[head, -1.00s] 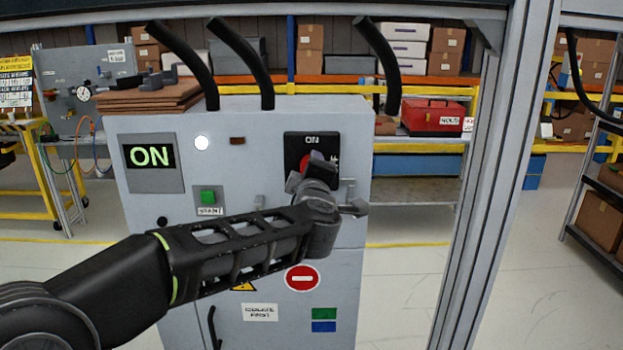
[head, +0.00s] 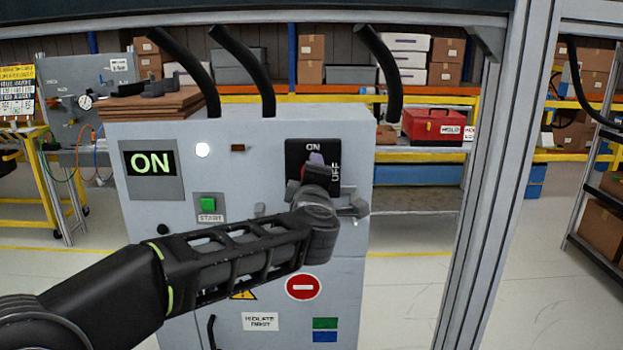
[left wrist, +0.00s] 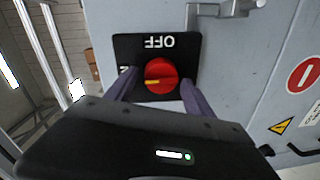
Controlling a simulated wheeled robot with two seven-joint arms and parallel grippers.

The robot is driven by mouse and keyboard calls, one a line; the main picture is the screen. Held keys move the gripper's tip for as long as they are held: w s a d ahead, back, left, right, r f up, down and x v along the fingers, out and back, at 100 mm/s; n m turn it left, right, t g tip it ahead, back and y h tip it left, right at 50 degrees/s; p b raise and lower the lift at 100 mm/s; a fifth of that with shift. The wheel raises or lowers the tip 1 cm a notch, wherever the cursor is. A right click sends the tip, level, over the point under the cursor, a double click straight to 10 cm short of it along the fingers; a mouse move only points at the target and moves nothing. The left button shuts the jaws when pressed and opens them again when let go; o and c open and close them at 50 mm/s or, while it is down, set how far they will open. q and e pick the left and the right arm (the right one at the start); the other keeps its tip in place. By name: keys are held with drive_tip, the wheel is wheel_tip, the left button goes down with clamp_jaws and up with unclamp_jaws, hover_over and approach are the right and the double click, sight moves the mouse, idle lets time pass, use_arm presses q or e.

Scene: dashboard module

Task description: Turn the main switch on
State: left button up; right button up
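The main switch is a red round knob (left wrist: 160,76) on a black plate (head: 301,152) marked ON at the top and OFF at the right in the head view. In the left wrist view its yellow pointer lies toward the partly hidden ON label, away from OFF. The display (head: 151,162) reads ON in green. My left gripper (left wrist: 160,84) is open, its purple fingers on either side of the knob with small gaps. In the head view it covers most of the knob. My right gripper is not in view.
The grey cabinet (head: 250,240) carries a lit white lamp (head: 203,150), a green START button (head: 208,204) and a metal handle (left wrist: 225,8) near the switch plate. A metal post (head: 480,190) stands to the right.

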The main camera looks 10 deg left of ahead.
use_arm(q)
drive_tip(key=shift+o, duration=0.3)
drive_tip(key=b+v, duration=0.1)
drive_tip(key=v, duration=0.6)
drive_tip(key=shift+s, duration=0.35)
drive_tip(key=shift+d, duration=0.15)
